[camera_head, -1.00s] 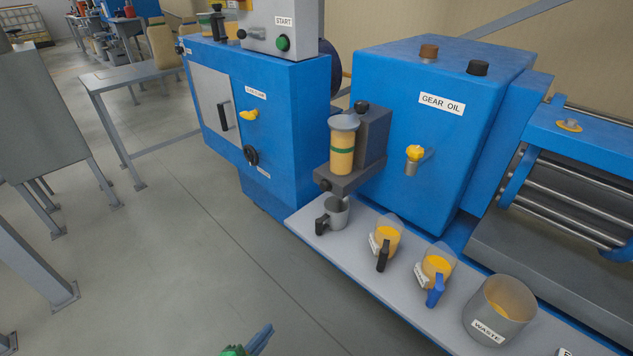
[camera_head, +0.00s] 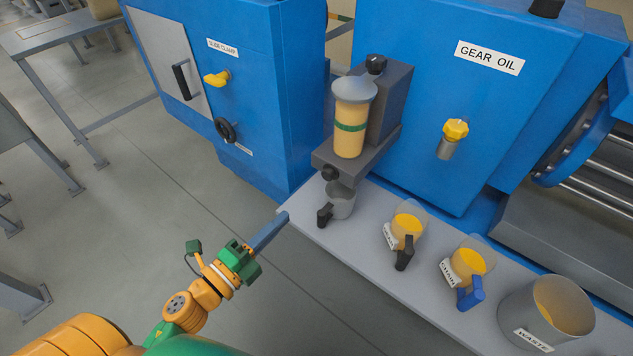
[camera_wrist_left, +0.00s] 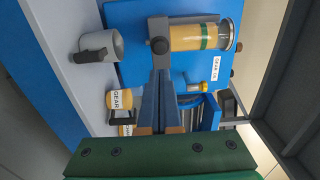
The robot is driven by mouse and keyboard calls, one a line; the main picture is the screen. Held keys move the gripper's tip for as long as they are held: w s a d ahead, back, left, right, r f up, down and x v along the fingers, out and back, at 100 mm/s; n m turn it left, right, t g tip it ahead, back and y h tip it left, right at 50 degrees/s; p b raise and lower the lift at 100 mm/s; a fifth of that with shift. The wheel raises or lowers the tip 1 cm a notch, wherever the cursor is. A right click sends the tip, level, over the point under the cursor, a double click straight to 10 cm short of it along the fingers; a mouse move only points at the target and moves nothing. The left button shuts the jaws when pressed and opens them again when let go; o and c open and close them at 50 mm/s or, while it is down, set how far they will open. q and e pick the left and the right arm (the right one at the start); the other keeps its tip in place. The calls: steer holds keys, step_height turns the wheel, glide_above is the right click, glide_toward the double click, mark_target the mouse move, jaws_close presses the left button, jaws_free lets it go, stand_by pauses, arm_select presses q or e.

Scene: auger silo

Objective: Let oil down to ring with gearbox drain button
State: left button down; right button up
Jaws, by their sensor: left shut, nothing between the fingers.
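The sight glass (camera_head: 350,142) holds amber oil that shows above and below its green ring (camera_head: 350,127). It stands upright on a dark grey bracket (camera_head: 378,150) at the gear oil box. A round black knob (camera_head: 330,173) at the bracket's lower front looks like the drain button; the wrist view shows it too (camera_wrist_left: 160,46). A grey cup (camera_head: 343,206) with a black handle stands below the bracket. My left gripper (camera_head: 284,217) is shut and empty, left of and below the knob, apart from it. Its fingers (camera_wrist_left: 171,87) point towards the bracket in the wrist view.
Two jugs of yellow oil (camera_head: 406,227) (camera_head: 467,266) and a waste pot (camera_head: 556,315) stand on the grey shelf (camera_head: 335,240). A yellow-handled tap (camera_head: 455,130) sits on the gear oil box (camera_head: 430,90). A blue cabinet (camera_head: 255,120) is at the left. Open floor lies left of the shelf.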

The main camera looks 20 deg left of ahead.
mark_target(325, 173)
arm_select(q)
steer(key=p+x, duration=0.1)
steer(key=x, duration=1.1)
steer(key=shift+w, duration=0.2)
arm_select(e)
steer(key=shift+w+a+r, duration=0.1)
steer(key=shift+a+r, duration=0.05)
steer(key=shift+r, duration=0.35)
steer(key=shift+w+a+r, duration=0.1)
steer(key=shift+a+r, duration=0.05)
steer(key=shift+r, duration=0.3)
arm_select(q)
steer(key=shift+w+d+r, duration=0.15)
steer(key=shift+w+d, duration=0.05)
steer(key=shift+w, duration=0.35)
steer(key=shift+r, duration=0.15)
arm_select(e)
steer(key=shift+w+d, duration=0.35)
steer(key=shift+w, duration=0.1)
arm_select(q)
steer(key=shift+w+r, duration=0.1)
steer(key=shift+r, duration=0.15)
arm_select(e)
steer(key=shift+a+r, duration=0.1)
steer(key=shift+a, duration=0.05)
stand_by(2.6)
